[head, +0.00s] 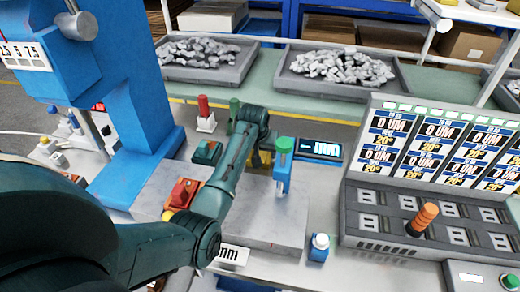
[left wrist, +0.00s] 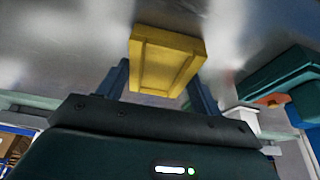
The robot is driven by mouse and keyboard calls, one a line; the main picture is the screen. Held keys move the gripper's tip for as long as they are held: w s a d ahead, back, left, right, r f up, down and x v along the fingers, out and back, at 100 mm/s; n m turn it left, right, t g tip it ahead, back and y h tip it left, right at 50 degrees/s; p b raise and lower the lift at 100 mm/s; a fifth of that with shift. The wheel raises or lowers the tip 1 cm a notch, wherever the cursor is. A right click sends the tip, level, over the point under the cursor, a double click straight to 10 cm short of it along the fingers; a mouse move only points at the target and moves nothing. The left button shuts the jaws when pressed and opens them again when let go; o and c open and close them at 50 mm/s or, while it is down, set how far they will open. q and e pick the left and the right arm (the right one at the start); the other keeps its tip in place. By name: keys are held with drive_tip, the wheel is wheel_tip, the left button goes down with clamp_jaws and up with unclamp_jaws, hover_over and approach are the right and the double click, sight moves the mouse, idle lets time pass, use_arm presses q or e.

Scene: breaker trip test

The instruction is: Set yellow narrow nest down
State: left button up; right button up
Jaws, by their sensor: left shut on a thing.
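The yellow narrow nest (left wrist: 166,62) is a shallow rectangular piece with raised edges. In the left wrist view it sits between the two blue fingers of my left gripper (left wrist: 163,88), which is shut on it. A grey metal surface lies close beyond it; I cannot tell whether the nest touches it. In the head view my dark green left arm covers most of the gripper, and a little yellow (head: 266,158) shows beside the wrist above the grey metal plate (head: 262,215). My right gripper is not in view.
A red-topped block (head: 184,193) is left of the arm. A blue press (head: 130,110) stands left. A gauge console (head: 375,220) is right. Bare plate shows near the front.

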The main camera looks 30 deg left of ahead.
use_arm(q)
drive_tip(key=o, duration=1.2)
drive_tip(key=v, duration=1.2)
drive_tip(key=shift+s+r+b, duration=0.1)
drive_tip(key=shift+b, duration=0.2)
